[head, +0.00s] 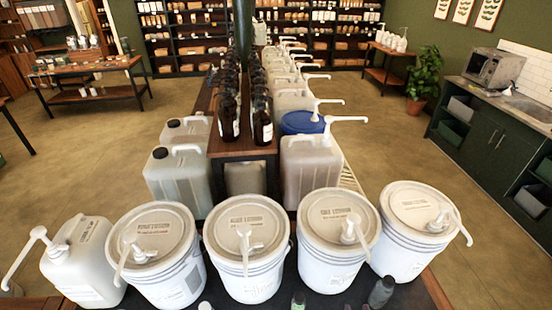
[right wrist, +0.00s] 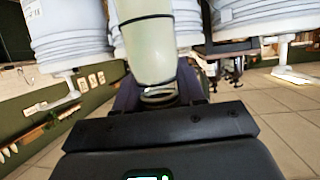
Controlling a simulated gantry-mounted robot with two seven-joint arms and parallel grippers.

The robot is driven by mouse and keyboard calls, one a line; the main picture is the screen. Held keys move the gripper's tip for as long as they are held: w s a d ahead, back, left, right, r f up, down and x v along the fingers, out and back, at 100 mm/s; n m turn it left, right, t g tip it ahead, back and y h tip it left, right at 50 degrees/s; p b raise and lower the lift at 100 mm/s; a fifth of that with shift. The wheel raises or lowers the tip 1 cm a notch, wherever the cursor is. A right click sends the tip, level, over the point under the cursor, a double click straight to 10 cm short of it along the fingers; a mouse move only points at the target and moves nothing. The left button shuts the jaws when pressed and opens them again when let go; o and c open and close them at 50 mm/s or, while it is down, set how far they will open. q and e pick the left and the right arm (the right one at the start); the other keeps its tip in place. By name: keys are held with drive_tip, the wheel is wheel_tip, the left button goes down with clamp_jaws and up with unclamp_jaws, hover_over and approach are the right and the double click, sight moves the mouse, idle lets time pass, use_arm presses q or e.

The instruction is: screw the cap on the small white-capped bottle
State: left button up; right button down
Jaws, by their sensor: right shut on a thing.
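My right gripper (right wrist: 160,92) shows in the right wrist view as two dark fingers. It is shut on a pale, translucent, bottle-like thing (right wrist: 158,48) with a dark band and a shiny ring at its narrow end. I cannot tell whether this is the small bottle or another piece. Neither gripper is clearly seen in the head view.
A row of white lidded pump buckets (head: 247,265) stands just behind the small bottles, with a white pump jug (head: 88,270) at left. Jerrycans (head: 308,170) and brown bottles (head: 262,122) stand farther back. Buckets also fill the top of the right wrist view (right wrist: 65,35).

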drive_tip(key=shift+r, duration=0.15)
idle(0.4)
drive_tip(key=a+r+n+g+y, duration=0.1)
drive_tip(key=a+r+n+y, duration=0.3)
drive_tip(key=a, duration=0.3)
drive_tip(key=w+a+r+n+g+y, duration=0.1)
drive_tip(key=a+r+n+g+y, duration=0.1)
drive_tip(key=a+r+n+y, duration=0.2)
drive_tip(key=shift+a+r+y, duration=0.4)
drive_tip(key=shift+a+r, duration=0.75)
drive_tip(key=shift+a, duration=1.05)
drive_tip(key=shift+f, duration=0.1)
wheel_tip(320, 180, down, 22)
drive_tip(key=b, duration=2.2)
drive_tip(key=shift+f, duration=0.15)
